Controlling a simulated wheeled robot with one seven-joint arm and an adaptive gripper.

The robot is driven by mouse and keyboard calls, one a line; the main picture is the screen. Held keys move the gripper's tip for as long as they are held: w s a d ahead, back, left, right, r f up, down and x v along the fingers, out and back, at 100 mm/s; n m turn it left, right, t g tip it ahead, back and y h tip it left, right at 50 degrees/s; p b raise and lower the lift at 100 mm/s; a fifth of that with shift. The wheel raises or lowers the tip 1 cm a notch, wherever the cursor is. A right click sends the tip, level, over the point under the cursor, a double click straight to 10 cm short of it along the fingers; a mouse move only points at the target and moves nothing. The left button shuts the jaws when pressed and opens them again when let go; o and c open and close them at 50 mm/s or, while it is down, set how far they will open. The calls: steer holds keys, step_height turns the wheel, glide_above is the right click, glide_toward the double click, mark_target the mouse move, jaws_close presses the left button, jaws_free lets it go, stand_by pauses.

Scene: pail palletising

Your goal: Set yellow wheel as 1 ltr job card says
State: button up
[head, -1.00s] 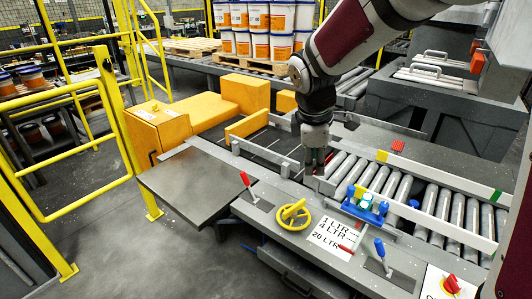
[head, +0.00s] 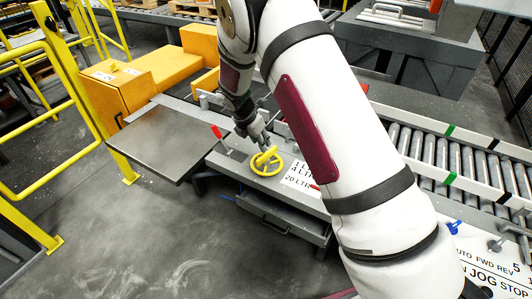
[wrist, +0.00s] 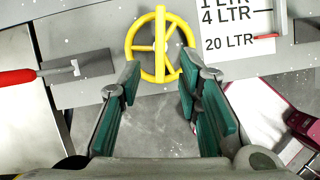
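The yellow wheel (head: 265,174) sits on the grey panel in front of the conveyor. It shows whole in the wrist view (wrist: 131,46), with spokes and a round rim. My gripper (head: 260,146) is just above and behind the wheel in the head view. In the wrist view my gripper (wrist: 160,84) is open and empty, its green-padded fingers spread just below the wheel. The white scale plate (wrist: 230,22) right of the wheel reads 1, 4 and 20 LTR, with a red pointer (wrist: 264,38) near the 20 LTR line. I cannot make out a job card.
A red-handled lever (head: 217,132) stands left of the wheel, and shows in the wrist view (wrist: 22,78). A grey side table (head: 165,140) is at left. Conveyor rollers (head: 440,155) and a white control panel (head: 490,255) are at right. My arm hides much of the middle.

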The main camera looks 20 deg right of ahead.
mark_target(266, 154)
steer(key=x, duration=0.9)
steer(key=shift+p, duration=0.4)
jaws_close()
